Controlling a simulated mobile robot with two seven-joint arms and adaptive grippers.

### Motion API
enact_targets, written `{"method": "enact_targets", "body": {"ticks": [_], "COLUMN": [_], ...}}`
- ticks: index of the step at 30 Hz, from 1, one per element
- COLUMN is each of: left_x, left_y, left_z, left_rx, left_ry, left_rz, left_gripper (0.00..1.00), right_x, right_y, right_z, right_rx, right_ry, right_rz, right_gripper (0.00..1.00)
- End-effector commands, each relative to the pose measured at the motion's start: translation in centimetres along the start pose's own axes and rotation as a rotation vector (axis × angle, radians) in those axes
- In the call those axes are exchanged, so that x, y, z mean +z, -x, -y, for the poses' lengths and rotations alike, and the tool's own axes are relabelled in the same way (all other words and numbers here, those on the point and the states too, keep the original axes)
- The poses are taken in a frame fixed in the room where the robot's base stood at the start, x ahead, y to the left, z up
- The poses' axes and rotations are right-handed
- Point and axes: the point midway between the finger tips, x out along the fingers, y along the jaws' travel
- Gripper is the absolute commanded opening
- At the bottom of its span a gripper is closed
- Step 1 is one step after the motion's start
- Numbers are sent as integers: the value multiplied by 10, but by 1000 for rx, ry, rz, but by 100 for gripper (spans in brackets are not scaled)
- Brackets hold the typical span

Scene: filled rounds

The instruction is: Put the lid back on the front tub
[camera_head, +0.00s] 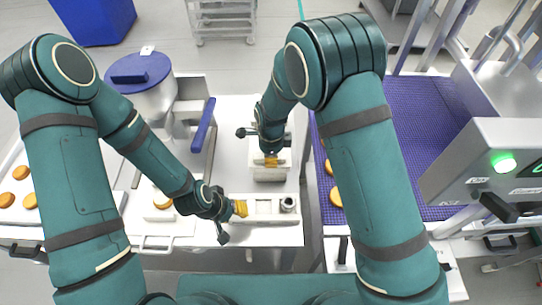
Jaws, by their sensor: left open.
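My right gripper (271,160) points down at a white box-shaped tub (269,174) behind the holder. Its yellow tips are at the tub's top; I cannot tell whether they hold anything. I cannot make out a separate lid for the front tub.
A tray with golden rounds (21,172) is at far left. A purple conveyor (425,135) is on the right, with a control box (480,170) beside it. The table behind the tub is clear.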

Motion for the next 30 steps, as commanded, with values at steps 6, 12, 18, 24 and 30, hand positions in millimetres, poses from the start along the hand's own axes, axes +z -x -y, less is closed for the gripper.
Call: {"method": "enact_targets", "body": {"ticks": [6, 12, 18, 24, 30], "left_x": [0, 0, 0, 0, 0], "left_y": [-2, -3, -3, -3, -2], "left_z": [1, 1, 1, 1, 1], "left_rx": [0, 0, 0, 0, 0], "left_ry": [0, 0, 0, 0, 0], "left_rz": [0, 0, 0, 0, 0], "left_gripper": [40, 40, 40, 40, 40], "right_x": [0, 0, 0, 0, 0], "right_y": [-3, -4, -4, -4, -4], "right_z": [0, 0, 0, 0, 0], "right_rx": [0, -1, 0, 0, 0], "right_ry": [0, 1, 0, 0, 0], "right_rz": [0, 0, 0, 0, 0], "right_gripper": [0, 44, 45, 79, 79]}}
